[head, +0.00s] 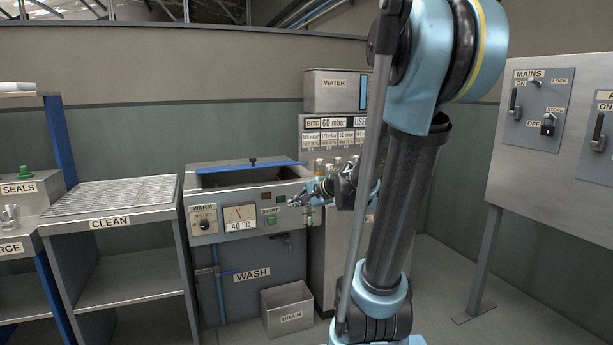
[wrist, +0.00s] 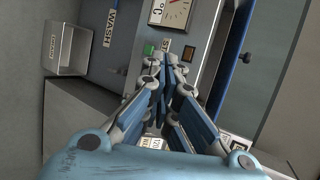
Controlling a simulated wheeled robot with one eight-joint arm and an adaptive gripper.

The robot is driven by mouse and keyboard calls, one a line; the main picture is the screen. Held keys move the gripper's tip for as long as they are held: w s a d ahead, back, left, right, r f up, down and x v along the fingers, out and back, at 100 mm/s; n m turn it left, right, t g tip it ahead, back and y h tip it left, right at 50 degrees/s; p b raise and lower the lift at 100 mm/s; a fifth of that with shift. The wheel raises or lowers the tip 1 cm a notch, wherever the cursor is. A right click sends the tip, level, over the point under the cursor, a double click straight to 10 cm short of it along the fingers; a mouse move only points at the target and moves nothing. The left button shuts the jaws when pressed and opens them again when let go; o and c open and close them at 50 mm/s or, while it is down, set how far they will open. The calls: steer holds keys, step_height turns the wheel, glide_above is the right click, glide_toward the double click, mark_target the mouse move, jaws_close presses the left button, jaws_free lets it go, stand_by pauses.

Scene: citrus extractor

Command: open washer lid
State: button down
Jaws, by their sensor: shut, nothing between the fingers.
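The washer (head: 257,254), a grey cabinet marked WASH, stands left of my arm in the head view. Its lid shows a blue front edge (head: 232,168) and a small dark knob (head: 252,161). A dark gap shows between that edge and the front panel. In the wrist view the blue edge (wrist: 236,38) and knob (wrist: 246,57) are right of the fingertips. My gripper (head: 298,202) is near the right end of the washer's front panel, below the lid. In the wrist view my gripper (wrist: 166,62) has its fingertips together and empty, apart from the knob.
The panel carries a WARM dial (head: 203,221), a gauge (head: 240,217) and a green START button (head: 271,219). A DRAIN bin (head: 287,308) stands on the floor in front. A CLEAN rack (head: 113,196) is left. Bottles and the WATER tank (head: 332,91) are behind my forearm.

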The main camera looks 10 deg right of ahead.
steer(key=w+d+r+m+t+y, duration=0.15)
steer(key=w+r+m+t, duration=0.25)
steer(key=w+m, duration=0.6)
steer(key=m+t+h, duration=0.4)
steer(key=m+t, duration=0.1)
steer(key=m, duration=0.6)
glide_toward(307, 179)
step_height(307, 179, up, 4)
steer(key=w, duration=0.1)
steer(key=x, duration=0.8)
steer(key=shift+w+a+f, duration=0.25)
steer(key=shift+w+a, duration=0.1)
steer(key=shift+w, duration=0.15)
steer(key=shift+r, duration=0.1)
